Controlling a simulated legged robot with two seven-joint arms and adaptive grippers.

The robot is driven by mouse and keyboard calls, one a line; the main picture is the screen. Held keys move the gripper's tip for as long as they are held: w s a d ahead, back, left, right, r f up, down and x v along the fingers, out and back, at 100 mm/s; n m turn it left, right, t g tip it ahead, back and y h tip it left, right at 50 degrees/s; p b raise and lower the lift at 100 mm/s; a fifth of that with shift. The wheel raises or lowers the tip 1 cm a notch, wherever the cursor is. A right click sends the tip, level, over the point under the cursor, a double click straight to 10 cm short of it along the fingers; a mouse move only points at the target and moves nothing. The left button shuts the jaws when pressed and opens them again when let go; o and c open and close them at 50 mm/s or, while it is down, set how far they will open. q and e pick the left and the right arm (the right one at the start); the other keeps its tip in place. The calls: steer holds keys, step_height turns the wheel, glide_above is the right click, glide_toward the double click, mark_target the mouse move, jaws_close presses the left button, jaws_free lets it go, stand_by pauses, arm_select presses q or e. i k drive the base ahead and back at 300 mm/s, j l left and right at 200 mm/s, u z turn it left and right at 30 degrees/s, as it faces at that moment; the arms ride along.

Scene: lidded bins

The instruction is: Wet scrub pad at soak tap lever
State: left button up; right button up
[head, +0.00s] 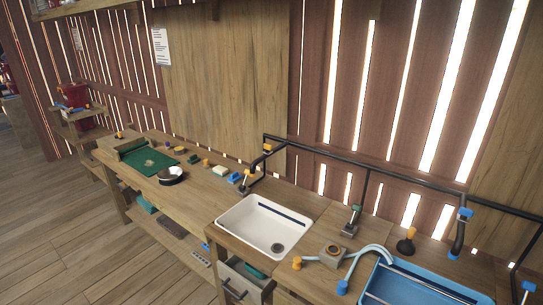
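Several small items that could be a scrub pad lie on the wooden bench, too small to tell apart for sure. A dark green block (193,158) and a pale, green-edged block (220,171) lie behind the black round dish (171,176). A small tan piece (149,163) lies on the green mat (130,158). A tap with a yellow part (244,181) stands at the left rear of the white sink (249,226). A grey fitting with a green top (352,219) stands right of the sink. I cannot tell which is the soak tap lever. Neither gripper is in view.
A blue basin (392,285) with a pale blue curved hose (362,258) beside it fills the bench's right end. A black pipe (335,152) runs along the slatted wall. A drawer (240,283) stands open below the sink. The wooden floor at left is clear.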

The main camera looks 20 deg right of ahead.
mark_target(247, 172)
steer(key=i+l+z, duration=0.1)
steer(key=i, duration=0.3)
steer(key=i+l+z, duration=0.1)
steer(key=i+l, duration=0.15)
steer(key=i, duration=0.2)
steer(key=i+l+z, duration=0.1)
steer(key=i, duration=0.3)
steer(key=i+j+z, duration=0.1)
steer(key=z, duration=0.9)
steer(key=j+z, duration=0.35)
steer(key=j, duration=0.15)
steer(key=j+z, duration=0.35)
steer(key=k+j+z, duration=0.2)
steer(key=j+z, duration=0.15)
steer(key=j, duration=0.2)
